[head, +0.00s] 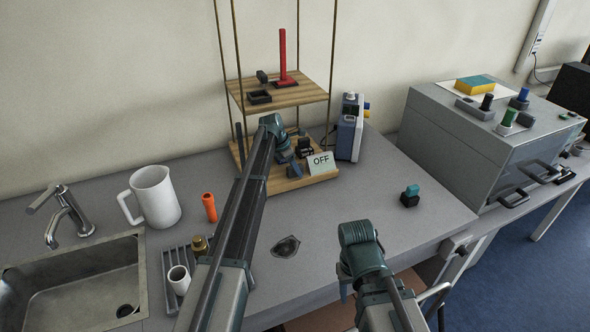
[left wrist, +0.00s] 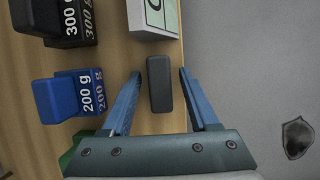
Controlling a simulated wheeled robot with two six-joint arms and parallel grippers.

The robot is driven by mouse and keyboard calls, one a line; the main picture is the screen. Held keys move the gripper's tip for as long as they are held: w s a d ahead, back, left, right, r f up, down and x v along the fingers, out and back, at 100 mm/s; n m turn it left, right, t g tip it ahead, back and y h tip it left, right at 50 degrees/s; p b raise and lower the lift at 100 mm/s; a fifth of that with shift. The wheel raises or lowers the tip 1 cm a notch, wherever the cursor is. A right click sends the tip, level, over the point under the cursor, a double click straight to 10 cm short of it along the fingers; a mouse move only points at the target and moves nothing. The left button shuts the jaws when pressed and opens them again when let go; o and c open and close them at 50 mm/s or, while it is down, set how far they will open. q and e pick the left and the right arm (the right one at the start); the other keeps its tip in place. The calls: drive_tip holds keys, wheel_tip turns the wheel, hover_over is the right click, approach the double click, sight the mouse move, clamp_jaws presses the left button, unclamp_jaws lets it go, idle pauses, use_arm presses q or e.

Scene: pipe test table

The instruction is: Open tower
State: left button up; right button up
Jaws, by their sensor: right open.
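The tower is most likely the two-level wooden stand with thin brass rods; its upper shelf (head: 297,93) and lower board (head: 312,179) show in the head view. My left gripper (head: 296,172) is low over the lower board, partly hidden by its own arm. In the left wrist view the fingers (left wrist: 160,76) are open on either side of a small dark grey block (left wrist: 159,84), with slight gaps. A blue 200 g weight (left wrist: 75,97), a black 300 g weight (left wrist: 55,20) and the OFF sign (head: 320,162) are close by. My right gripper (head: 346,288) is open and empty near the table front.
A red post (head: 282,55) stands on the upper shelf. A blue-grey device (head: 349,130) is right of the stand. A white mug (head: 155,196), orange tube (head: 209,207) and sink (head: 80,280) are left. A large grey box (head: 480,130) is right. The counter front right of the stand is mostly clear.

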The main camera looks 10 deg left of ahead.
use_arm(q)
clamp_jaws()
idle(1.2)
